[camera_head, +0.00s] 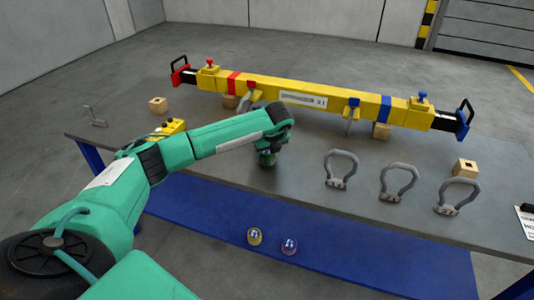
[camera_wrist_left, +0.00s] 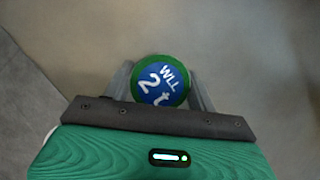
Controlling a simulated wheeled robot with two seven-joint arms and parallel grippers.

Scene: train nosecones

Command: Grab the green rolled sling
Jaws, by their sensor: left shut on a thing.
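The green rolled sling (camera_wrist_left: 161,82) shows end-on in the left wrist view, as a green ring around a blue face marked "WLL 2 t". My left gripper (camera_wrist_left: 160,90) has a finger on each side of it and is shut on it. In the head view my left gripper (camera_head: 267,158) points down over the grey table, left of the shackles, with the green sling small and partly hidden at its tip. I cannot tell whether the sling touches the table. My right gripper is in neither view.
A yellow spreader beam (camera_head: 300,97) lies on wooden blocks along the back of the table (camera_head: 290,195). Several grey shackles (camera_head: 340,170) stand to the right. Two small domes (camera_head: 254,236) are on the blue lower shelf (camera_head: 210,225).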

